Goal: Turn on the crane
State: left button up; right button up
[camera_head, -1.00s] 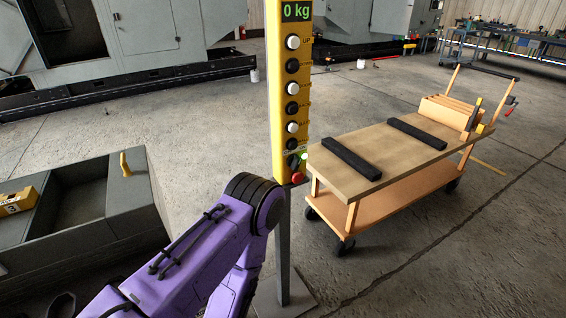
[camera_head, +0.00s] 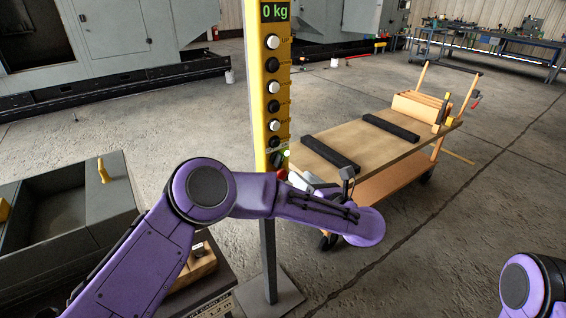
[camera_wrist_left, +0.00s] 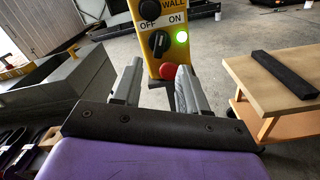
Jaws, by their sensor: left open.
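The yellow crane control panel (camera_head: 262,110) stands on a grey post. It has a "0 kg" display (camera_head: 275,12) and a column of black and white buttons. Near its bottom is a black rotary switch (camera_wrist_left: 159,43) between OFF and ON labels; I cannot tell its exact setting. A green light (camera_wrist_left: 181,37) glows beside it, and a red button (camera_wrist_left: 168,71) sits below. My left gripper (camera_wrist_left: 160,83) is open and empty. Its fingers point at the panel's lower end, either side of the red button in the picture. In the head view the gripper (camera_head: 304,181) is partly hidden by my wrist.
A wooden cart (camera_head: 380,145) with two black bars stands right of the panel. A grey open bin (camera_head: 122,200) is at the left, with a box (camera_head: 195,268) near the post. A link of my right arm shows at the lower right. The floor at right is clear.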

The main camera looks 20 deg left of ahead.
aim_at(282, 162)
pick_arm(q)
jog(key=p+x, duration=0.3)
jog(key=x, duration=0.5)
jog(key=shift+w+a, duration=0.2)
jog(key=shift+a, duration=0.15)
jog(key=shift+w+a+f, duration=0.1)
jog(key=shift+w+a, duration=0.15)
jog(key=shift+a, duration=0.05)
grip_shut()
